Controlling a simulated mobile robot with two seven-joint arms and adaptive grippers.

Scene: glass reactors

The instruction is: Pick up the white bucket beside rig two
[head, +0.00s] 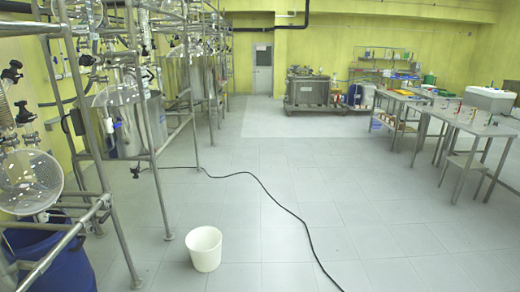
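A white bucket (204,249) stands upright on the grey tiled floor, in the lower middle-left of the head view. Its open top faces up and nothing touches it. It is just right of the metal frame legs of the glass reactor rigs (130,110) along the left side. I cannot tell which rig is rig two. Neither of my grippers is in view.
A black cable (285,207) snakes across the floor right of the bucket. A blue barrel (52,258) stands under the nearest rig. Steel tables (465,122) stand on the right, a metal tank unit (307,91) at the back. The middle floor is open.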

